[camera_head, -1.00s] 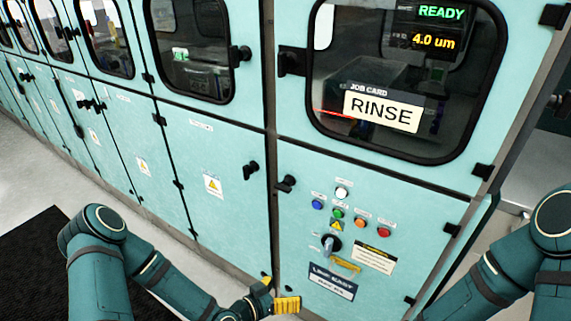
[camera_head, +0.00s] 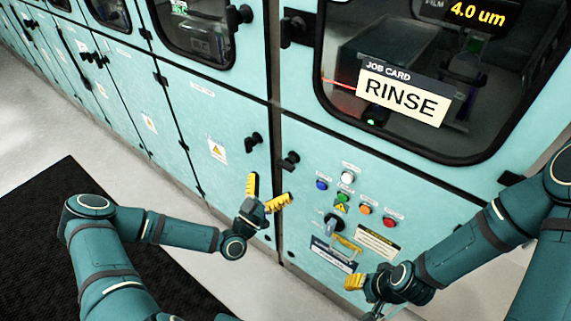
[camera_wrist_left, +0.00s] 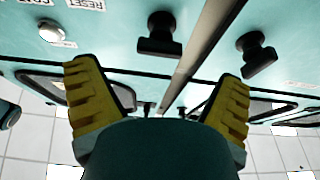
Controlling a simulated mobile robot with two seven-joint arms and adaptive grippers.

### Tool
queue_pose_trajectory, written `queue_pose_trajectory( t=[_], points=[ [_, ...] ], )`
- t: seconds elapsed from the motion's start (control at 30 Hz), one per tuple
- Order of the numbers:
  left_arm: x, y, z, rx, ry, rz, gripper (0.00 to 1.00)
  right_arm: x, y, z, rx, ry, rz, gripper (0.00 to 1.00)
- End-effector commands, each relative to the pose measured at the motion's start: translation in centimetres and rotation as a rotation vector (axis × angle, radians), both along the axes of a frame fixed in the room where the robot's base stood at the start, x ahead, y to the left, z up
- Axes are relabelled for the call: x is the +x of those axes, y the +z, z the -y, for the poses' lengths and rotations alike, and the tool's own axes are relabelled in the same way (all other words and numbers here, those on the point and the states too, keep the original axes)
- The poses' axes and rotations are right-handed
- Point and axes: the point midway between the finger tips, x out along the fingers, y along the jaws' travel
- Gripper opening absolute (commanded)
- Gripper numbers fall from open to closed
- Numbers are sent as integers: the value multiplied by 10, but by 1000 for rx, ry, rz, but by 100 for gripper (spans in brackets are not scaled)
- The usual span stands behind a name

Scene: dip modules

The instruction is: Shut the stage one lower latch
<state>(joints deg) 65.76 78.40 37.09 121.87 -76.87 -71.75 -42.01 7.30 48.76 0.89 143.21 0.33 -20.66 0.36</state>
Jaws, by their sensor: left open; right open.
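Two black latches sit either side of the seam between the teal lower panels: one on the left panel (camera_head: 252,142), one on the button panel (camera_head: 290,160). No label I can read says which is the stage one lower latch. In the left wrist view the button-panel latch (camera_wrist_left: 160,35) is near the centre and the other latch (camera_wrist_left: 257,55) is to its right. My left gripper (camera_head: 271,186) is open and empty, its yellow fingers spread just below the latches, apart from both. My right gripper (camera_head: 354,282) is open at the lower middle, below the button panel's label.
Above is a windowed door with a RINSE card (camera_head: 402,100). A black mat (camera_head: 60,215) lies on the floor at left. Floor before the panels is clear.

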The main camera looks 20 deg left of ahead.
Motion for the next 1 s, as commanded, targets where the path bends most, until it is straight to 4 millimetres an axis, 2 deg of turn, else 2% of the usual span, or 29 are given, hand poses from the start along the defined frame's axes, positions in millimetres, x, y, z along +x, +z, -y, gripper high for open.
queue_pose_trajectory(
  t=[0.1,0.3,0.5,0.77,0.8,1.0],
  points=[
    [20,10,8,-1,-1,2,94,1,2,0,0,-1,2,47],
    [45,20,17,0,-1,-1,94,1,3,0,0,-2,2,47],
    [57,25,21,-1,-1,-2,94,1,3,0,0,-2,3,47],
    [58,25,21,-1,-1,-3,94,1,4,0,0,-2,3,47],
    [58,25,21,-1,-1,-3,92,1,4,0,0,-2,3,47],
    [57,25,21,-1,-1,-3,25,1,3,0,0,-2,3,47]
  ],
)
